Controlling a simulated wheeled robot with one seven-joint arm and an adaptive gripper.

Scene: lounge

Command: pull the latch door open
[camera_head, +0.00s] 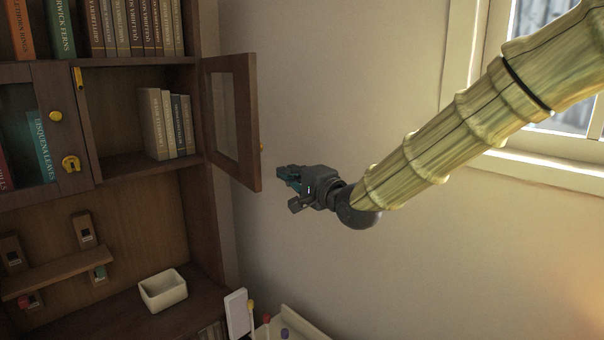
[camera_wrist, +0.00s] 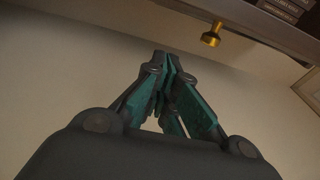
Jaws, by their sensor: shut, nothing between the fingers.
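A wooden glass-paned cabinet door (camera_head: 233,128) stands swung wide open on the right side of the cabinet. Its small brass knob (camera_head: 262,147) shows at its outer edge, and the knob also shows in the wrist view (camera_wrist: 211,37). The door on the left (camera_head: 35,130) is closed and carries a yellow knob (camera_head: 56,116) and a yellow latch (camera_head: 70,164). My gripper (camera_head: 281,173) is shut and empty, to the right of the open door and slightly below its knob. In the wrist view, my fingertips (camera_wrist: 164,62) are apart from the knob.
The opened compartment holds several books (camera_head: 168,123). Below are a wooden rack (camera_head: 60,270) and a white bowl (camera_head: 163,290). A plain wall (camera_head: 350,90) is behind my arm, with a window (camera_head: 560,100) at right. A white stand with coloured knobs (camera_head: 290,325) is at the bottom.

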